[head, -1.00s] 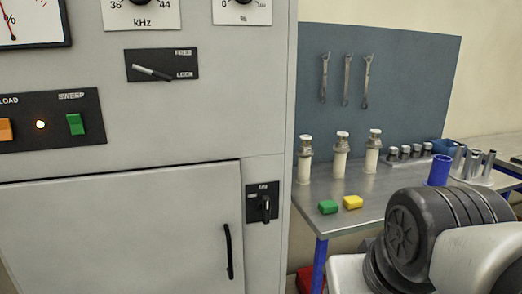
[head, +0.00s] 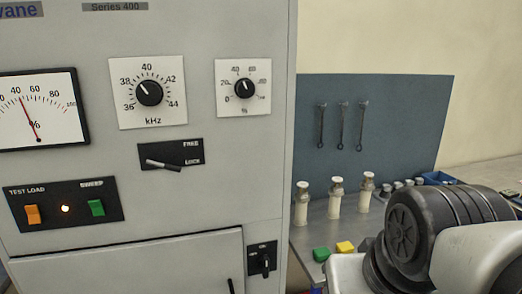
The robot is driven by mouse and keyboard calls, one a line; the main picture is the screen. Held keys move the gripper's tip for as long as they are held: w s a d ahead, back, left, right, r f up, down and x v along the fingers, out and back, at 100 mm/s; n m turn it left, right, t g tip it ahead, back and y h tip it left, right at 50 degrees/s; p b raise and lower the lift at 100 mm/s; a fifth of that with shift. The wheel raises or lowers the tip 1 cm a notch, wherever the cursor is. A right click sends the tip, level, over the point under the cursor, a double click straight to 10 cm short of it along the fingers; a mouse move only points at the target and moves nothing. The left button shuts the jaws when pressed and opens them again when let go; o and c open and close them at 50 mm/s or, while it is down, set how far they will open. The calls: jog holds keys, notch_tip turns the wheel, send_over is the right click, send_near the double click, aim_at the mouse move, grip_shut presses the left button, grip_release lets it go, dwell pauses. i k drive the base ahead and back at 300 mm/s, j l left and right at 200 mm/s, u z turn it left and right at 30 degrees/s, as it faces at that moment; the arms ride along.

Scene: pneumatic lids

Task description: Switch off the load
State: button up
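A grey cabinet front fills the left and middle of the head view. At its lower left is a black panel (head: 70,222) labelled TEST LOAD and SWEEP. My gripper is not in view; only dark and pale links of my arm show at the lower right, apart from the panel.
The cabinet also bears a kHz dial (head: 149,93), a percent dial (head: 244,87), a FREE/LOCK lever (head: 163,165) and a small rotary switch (head: 265,261). A metal bench (head: 313,237) at right holds several fittings, a green block (head: 321,254) and a yellow block (head: 345,247).

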aim_at(33, 211)
jog(key=u, duration=1.75)
